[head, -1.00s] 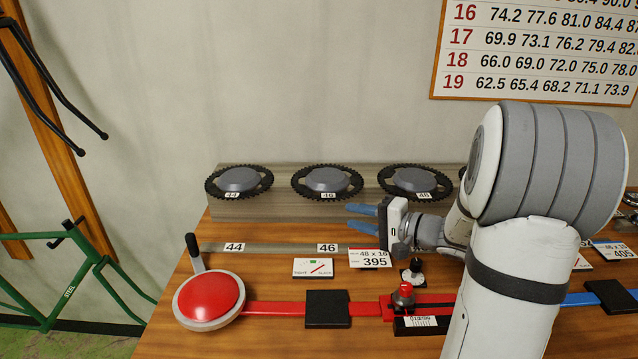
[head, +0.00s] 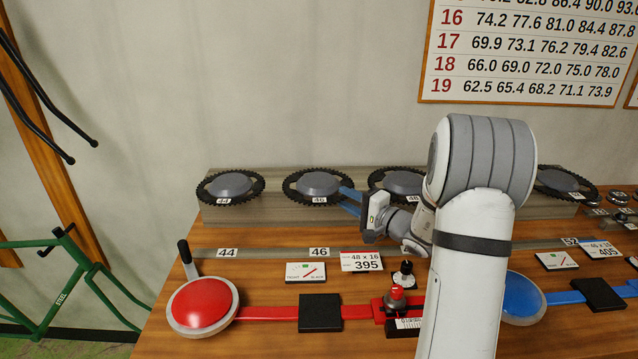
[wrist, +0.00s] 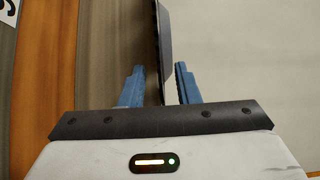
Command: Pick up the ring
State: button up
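Several dark toothed rings lie on grey round hubs along a raised ledge. The ring marked 44 (head: 257,187) is at the left, the ring marked 46 (head: 291,193) beside it, then the ring marked 48 (head: 376,182), partly hidden by my arm. My gripper (head: 346,201) is at the right edge of the 46 ring, its blue fingers pointing left. In the wrist view, the thin dark edge of a ring (wrist: 163,50) stands between the two open fingers (wrist: 160,85), closer to the right one. A gap shows at the left finger; I cannot tell whether the right one touches.
The grey ledge (head: 240,212) carries the rings. My arm hides the table's middle.

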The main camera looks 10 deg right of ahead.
grip_shut()
dwell(0.6)
